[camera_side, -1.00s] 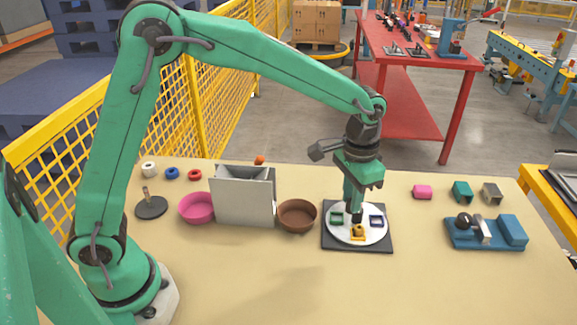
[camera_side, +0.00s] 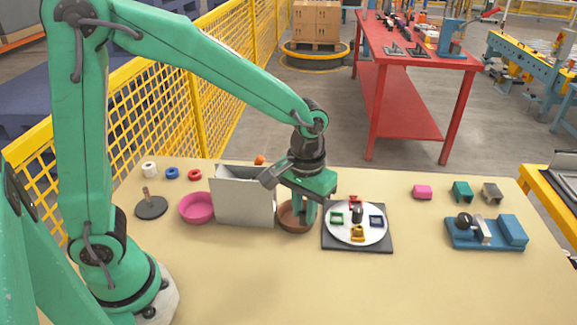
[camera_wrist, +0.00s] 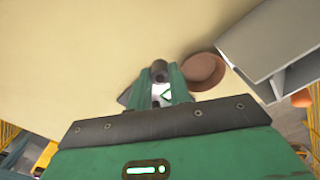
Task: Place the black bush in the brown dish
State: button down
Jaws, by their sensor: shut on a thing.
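The brown dish (camera_side: 285,221) stands on the table between the grey box and the turntable; my gripper partly covers it in the side view. My gripper (camera_side: 306,223) hangs in front of or over the dish's right part, its height unclear. In the wrist view my gripper (camera_wrist: 160,80) is shut on the black bush (camera_wrist: 159,68), a small dark cylinder at the fingertips. There the brown dish (camera_wrist: 203,71) appears to the right of the fingertips, and the bush does not overlap it. The bush is hard to make out in the side view.
A tall grey box (camera_side: 243,200) stands left of the dish, with a pink dish (camera_side: 196,208) beyond. To the right, a white turntable (camera_side: 368,236) on a dark base carries coloured holders and a dark central piece. A blue fixture (camera_side: 512,231) stands farther right. The front table is clear.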

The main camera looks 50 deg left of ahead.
jog(key=w+a+f, duration=0.2)
jog(key=a, duration=0.1)
jog(key=w+a+f, duration=0.2)
jog(key=a, duration=0.1)
jog(key=w+a+f, duration=0.2)
jog(key=a, duration=0.1)
jog(key=shift+w+a+f, duration=0.15)
jog(key=shift+a+f, duration=0.1)
jog(key=shift+f, duration=0.1)
jog(key=shift+f, duration=2)
jog(key=shift+f, duration=0.1)
jog(key=c, duration=1.3)
grip_release()
